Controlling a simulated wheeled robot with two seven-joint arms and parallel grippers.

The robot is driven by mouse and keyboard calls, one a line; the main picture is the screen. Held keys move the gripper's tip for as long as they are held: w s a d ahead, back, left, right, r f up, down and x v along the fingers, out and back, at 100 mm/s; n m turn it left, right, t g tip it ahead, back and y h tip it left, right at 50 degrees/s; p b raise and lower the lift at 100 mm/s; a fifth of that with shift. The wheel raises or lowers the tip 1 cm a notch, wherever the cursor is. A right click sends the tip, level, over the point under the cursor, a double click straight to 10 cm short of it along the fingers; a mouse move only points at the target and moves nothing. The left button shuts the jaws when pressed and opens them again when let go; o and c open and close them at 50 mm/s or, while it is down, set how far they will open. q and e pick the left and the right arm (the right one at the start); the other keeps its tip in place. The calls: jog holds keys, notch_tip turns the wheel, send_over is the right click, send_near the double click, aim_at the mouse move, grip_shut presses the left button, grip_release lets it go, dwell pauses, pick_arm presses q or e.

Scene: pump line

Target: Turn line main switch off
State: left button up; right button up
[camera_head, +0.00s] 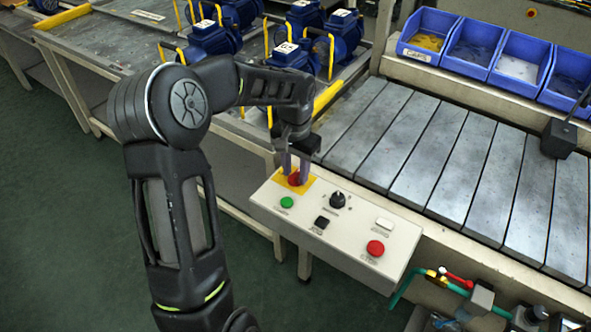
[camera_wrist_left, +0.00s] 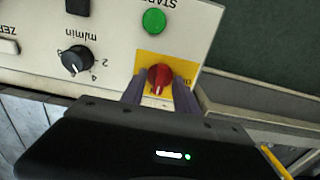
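The line main switch is a red rotary knob on a yellow plate at the corner of the control panel, and in the wrist view the knob (camera_wrist_left: 160,78) stands with its white mark pointing down toward my gripper. In the head view the knob (camera_head: 294,179) is partly hidden by my left gripper (camera_head: 294,166). The two fingers (camera_wrist_left: 158,95) sit on either side of the knob's near end. I cannot tell whether they touch it. The control panel (camera_head: 330,250) is a pale sloped box. My right gripper is not in view.
A slatted conveyor (camera_head: 440,160) lies behind. Blue bins (camera_head: 470,47) stand at the back right, and blue pumps (camera_head: 215,38) at the back.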

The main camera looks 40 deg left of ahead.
pick_arm(q)
grip_shut()
dwell(0.4)
